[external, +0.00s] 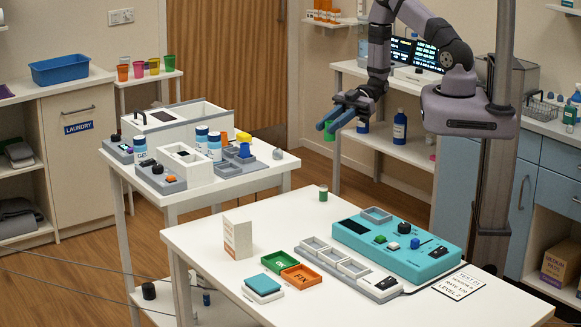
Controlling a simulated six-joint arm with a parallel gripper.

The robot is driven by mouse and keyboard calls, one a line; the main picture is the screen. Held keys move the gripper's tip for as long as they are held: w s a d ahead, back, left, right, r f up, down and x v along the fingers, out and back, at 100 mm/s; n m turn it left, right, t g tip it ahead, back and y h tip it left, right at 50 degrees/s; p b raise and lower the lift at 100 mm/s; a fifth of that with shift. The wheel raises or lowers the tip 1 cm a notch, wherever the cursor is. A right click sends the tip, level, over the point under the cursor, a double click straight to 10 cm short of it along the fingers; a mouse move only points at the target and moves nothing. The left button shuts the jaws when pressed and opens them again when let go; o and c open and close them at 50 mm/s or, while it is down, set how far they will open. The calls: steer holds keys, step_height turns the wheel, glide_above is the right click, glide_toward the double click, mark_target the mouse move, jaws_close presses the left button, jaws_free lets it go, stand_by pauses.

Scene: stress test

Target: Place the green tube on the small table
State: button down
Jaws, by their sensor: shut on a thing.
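A smaller white table (148,80) at the back left bears several coloured cups. I cannot tell which table is the small one.
The front table holds a teal panel (390,249), a grey tray row (350,268), green (279,263) and orange (301,276) trays and a white card (238,234). The middle-left table (185,203) is crowded with bottles and devices. The front table's left back is clear.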

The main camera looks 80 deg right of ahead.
mark_target(332, 138)
steer(key=shift+s+d+r, duration=0.25)
steer(key=shift+s+r, duration=0.1)
step_height(332, 138, down, 5)
steer(key=b, duration=0.5)
steer(key=shift+f, duration=0.1)
